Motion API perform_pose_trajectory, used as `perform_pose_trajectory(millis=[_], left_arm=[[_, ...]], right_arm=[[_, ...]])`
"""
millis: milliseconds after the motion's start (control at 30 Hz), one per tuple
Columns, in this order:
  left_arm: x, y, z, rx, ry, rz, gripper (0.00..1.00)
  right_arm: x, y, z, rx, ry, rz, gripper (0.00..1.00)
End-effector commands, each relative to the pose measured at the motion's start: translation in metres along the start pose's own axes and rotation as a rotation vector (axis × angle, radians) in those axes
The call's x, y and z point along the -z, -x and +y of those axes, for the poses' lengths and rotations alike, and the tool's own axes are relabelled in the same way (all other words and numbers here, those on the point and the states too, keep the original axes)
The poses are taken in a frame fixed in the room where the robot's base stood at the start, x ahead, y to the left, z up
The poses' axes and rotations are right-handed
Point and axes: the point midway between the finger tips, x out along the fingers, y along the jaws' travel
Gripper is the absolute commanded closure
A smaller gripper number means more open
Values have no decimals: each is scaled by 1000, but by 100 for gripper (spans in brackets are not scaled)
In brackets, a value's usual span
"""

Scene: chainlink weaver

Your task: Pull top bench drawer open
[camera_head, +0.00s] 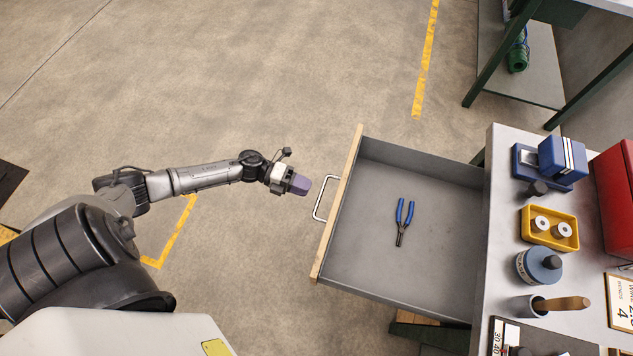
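The bench drawer (376,258) is pulled well out from the bench (490,270) toward the left. It has a wooden front (340,205) and a metal bar handle (322,198). Blue-handled pliers (404,220) lie on the drawer floor. My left gripper (301,185) is just left of the handle, with a small gap showing between them. Its purple fingertips are seen from above and look close together, but I cannot tell whether they are open or shut. My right gripper is not in view.
The bench top holds a blue box (562,157), a yellow tray with rolls (549,227), a blue-topped round container (538,265), a cup with a wooden-handled tool (545,305) and a red box (615,195). Open floor (230,80) lies left of the drawer.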

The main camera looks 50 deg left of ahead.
Motion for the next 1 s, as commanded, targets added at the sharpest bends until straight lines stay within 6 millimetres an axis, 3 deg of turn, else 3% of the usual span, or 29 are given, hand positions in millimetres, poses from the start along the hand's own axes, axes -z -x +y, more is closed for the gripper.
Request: perform_pose_trajectory(millis=[200, 400, 600, 1000], left_arm=[[0, 43, 0, -3, 1, 0, 63], [0, 68, 0, -2, 1, -1, 63], [0, 79, 0, 0, -1, 0, 63], [0, 80, 0, 0, -1, 0, 63]], right_arm=[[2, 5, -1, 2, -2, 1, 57], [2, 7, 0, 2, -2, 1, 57], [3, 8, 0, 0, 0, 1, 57], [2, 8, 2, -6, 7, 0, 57]])
